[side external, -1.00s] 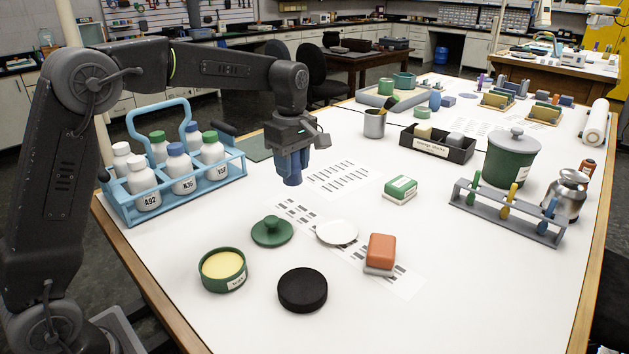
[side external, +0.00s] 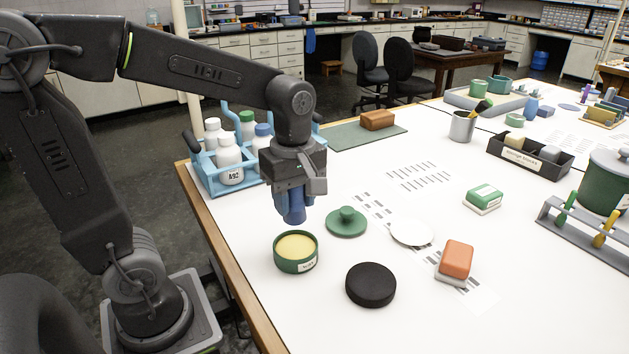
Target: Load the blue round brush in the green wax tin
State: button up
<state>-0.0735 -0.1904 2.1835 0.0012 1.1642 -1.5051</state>
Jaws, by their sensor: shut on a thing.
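The green wax tin (side external: 296,262) stands open near the table's left edge, with yellow wax inside and a white label on its side. Its apparent lid, a green disc with a knob (side external: 346,222), lies apart to the right. My gripper (side external: 291,205) points down and is shut on the blue round brush (side external: 294,215). The brush is above and just behind the tin in the picture, clear of the wax. The fingers hide part of the brush.
A black disc (side external: 371,285), a white dish (side external: 411,233) and an orange block (side external: 456,259) lie to the right. A blue bottle carrier (side external: 208,178) stands behind left. A green and white block (side external: 483,197) is farther right.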

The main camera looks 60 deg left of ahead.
jog(key=shift+f, duration=3)
jog(key=shift+s+f, duration=0.1)
jog(key=shift+f, duration=0.5)
jog(key=shift+r, duration=0.1)
jog(key=shift+r, duration=3.5)
